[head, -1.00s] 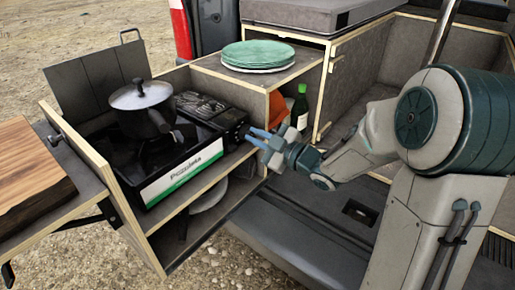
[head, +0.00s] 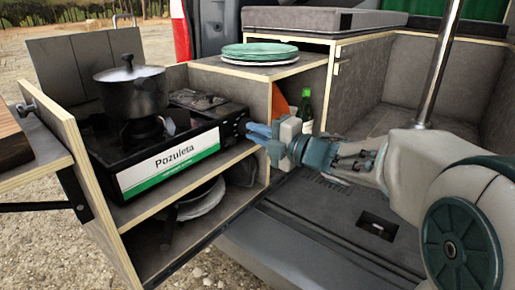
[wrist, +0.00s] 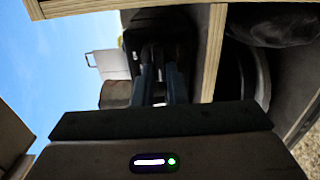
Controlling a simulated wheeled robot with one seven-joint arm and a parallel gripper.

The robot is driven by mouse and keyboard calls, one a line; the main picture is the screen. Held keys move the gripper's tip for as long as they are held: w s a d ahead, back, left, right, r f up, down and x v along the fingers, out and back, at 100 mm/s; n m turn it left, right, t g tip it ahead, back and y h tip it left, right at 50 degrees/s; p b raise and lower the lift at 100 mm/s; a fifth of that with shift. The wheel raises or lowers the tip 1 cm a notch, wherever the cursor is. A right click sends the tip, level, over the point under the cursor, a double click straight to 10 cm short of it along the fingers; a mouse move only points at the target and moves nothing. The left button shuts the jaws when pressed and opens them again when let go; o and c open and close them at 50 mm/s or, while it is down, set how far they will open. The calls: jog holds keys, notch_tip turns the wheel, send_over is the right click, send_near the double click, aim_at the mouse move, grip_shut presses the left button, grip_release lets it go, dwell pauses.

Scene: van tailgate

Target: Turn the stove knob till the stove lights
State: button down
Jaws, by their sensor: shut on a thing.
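The black portable stove (head: 165,165) with a white and green label stands on the upper shelf of the wooden pull-out unit. A dark lidded pot (head: 133,92) sits over its burner, and no flame shows under it. My gripper (head: 257,132) is at the right end of the stove, its blue fingers shut on the stove knob. The fingers and the end of the stove hide the knob itself. In the wrist view the fingers (wrist: 162,75) reach toward the dark end of the stove; the knob is too dark to make out there.
Green and white plates (head: 260,54) lie on the box top behind the gripper. A green bottle (head: 304,110) stands just right of my gripper. A wooden shelf edge (head: 190,187) runs below the stove. A cutting board (head: 12,140) is at far left.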

jog(key=shift+f+n+b, duration=0.2)
jog(key=shift+n+b, duration=1.15)
jog(key=shift+n, duration=0.1)
jog(key=shift+f+n+b, duration=0.15)
jog(key=shift+n+b, duration=1.2)
jog(key=shift+n, duration=0.1)
jog(key=c, duration=1.5)
grip_release()
jog(key=shift+o, duration=0.2)
jog(key=shift+d+r, duration=0.1)
jog(key=p+v, duration=0.3)
jog(key=v, duration=1)
jog(key=shift+s+d+p, duration=0.2)
jog(key=shift+d+p, duration=0.05)
jog(key=shift+p, duration=0.1)
